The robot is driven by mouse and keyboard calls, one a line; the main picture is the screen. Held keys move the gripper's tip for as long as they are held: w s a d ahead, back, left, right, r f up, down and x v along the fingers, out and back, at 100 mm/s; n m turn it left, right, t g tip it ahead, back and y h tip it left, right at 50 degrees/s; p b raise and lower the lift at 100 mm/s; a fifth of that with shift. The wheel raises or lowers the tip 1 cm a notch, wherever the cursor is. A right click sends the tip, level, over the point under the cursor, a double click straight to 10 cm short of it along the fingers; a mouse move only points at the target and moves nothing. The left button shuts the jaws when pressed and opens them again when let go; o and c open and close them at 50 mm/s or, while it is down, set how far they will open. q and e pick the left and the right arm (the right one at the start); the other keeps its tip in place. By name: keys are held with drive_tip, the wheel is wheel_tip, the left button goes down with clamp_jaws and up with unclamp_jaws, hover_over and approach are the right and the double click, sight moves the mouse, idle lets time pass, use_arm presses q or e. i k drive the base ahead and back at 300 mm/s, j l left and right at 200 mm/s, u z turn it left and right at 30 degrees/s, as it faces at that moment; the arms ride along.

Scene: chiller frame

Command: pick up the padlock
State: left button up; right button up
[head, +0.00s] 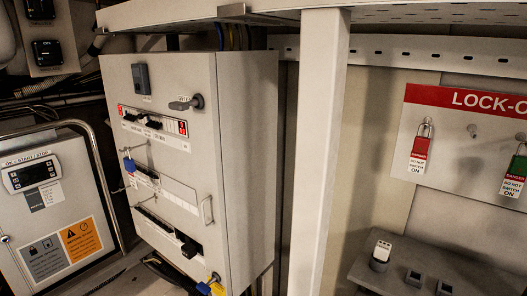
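A red padlock (421,148) hangs from the lock-out board (460,125) at the right, with its metal shackle up and a white "do not switch on" label on its lower part. A green padlock (517,165) with a similar label hangs further right, partly cut off by the picture edge. A small blue item (129,164), perhaps a padlock, is on the left side of the grey cabinet front. The frame does not show which padlock the task means. Neither of my grippers is in view.
The grey electrical cabinet (247,160) stands left of a pale upright post (320,150). A grey shelf (455,268) below the board holds a small white-topped device (381,254) and dark blocks. A control box (45,200) with a tubular rail is at far left.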

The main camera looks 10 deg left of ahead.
sight(130, 162)
drive_tip(key=u, duration=1.3)
drive_tip(key=z, duration=1.6)
drive_tip(key=u, duration=1.6)
